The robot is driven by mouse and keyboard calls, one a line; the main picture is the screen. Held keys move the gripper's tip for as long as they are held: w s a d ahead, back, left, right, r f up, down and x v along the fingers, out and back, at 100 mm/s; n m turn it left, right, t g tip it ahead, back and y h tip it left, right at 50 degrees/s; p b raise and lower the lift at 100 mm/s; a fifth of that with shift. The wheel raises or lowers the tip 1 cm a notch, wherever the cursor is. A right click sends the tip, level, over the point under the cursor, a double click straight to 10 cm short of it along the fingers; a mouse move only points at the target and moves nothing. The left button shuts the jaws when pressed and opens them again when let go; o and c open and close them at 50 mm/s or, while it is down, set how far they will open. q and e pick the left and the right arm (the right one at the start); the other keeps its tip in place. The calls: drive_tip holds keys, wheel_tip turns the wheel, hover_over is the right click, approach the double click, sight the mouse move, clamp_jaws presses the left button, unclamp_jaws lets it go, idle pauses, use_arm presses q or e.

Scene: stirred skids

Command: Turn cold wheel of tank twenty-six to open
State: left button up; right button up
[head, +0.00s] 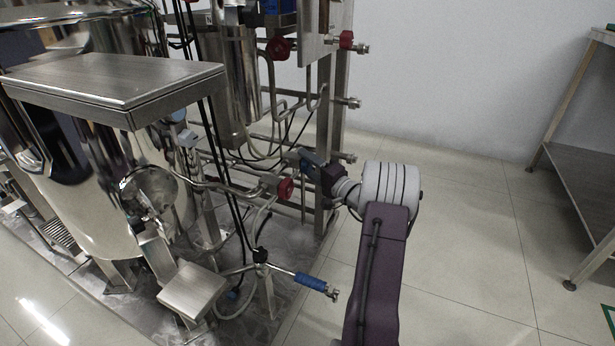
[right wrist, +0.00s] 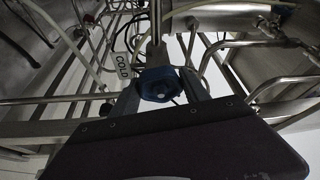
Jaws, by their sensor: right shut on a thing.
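The cold wheel is a dark blue knob (right wrist: 158,86) on a steel stem, in the middle of the right wrist view. In the head view the right gripper (head: 309,158) is at the pipework on the skid's right side, and the wheel is mostly hidden there. The steel tank (head: 95,185) stands at the left; I see no readable number on it. My left gripper is not in view.
Red wheels (head: 285,188) sit on the pipes below and above my right gripper. A blue-handled lever (head: 310,282) sticks out low in front. Pipes and black hoses crowd the wheel. A steel table (head: 580,165) stands at the right; the floor between is clear.

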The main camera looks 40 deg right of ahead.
drive_tip(key=shift+f+n, duration=0.15)
drive_tip(key=shift+n, duration=0.85)
drive_tip(key=n+y, duration=0.1)
drive_tip(key=n, duration=0.1)
drive_tip(key=n+t+y, duration=0.1)
drive_tip(key=n, duration=0.2)
drive_tip(key=shift+t, duration=0.3)
drive_tip(key=n+y, duration=0.2)
drive_tip(key=n, duration=0.2)
drive_tip(key=n+y, duration=0.2)
drive_tip(key=n, duration=0.3)
drive_tip(key=shift+y, duration=0.4)
drive_tip(key=shift+n, duration=0.3)
drive_tip(key=o, duration=1.4)
drive_tip(key=shift+c, duration=0.2)
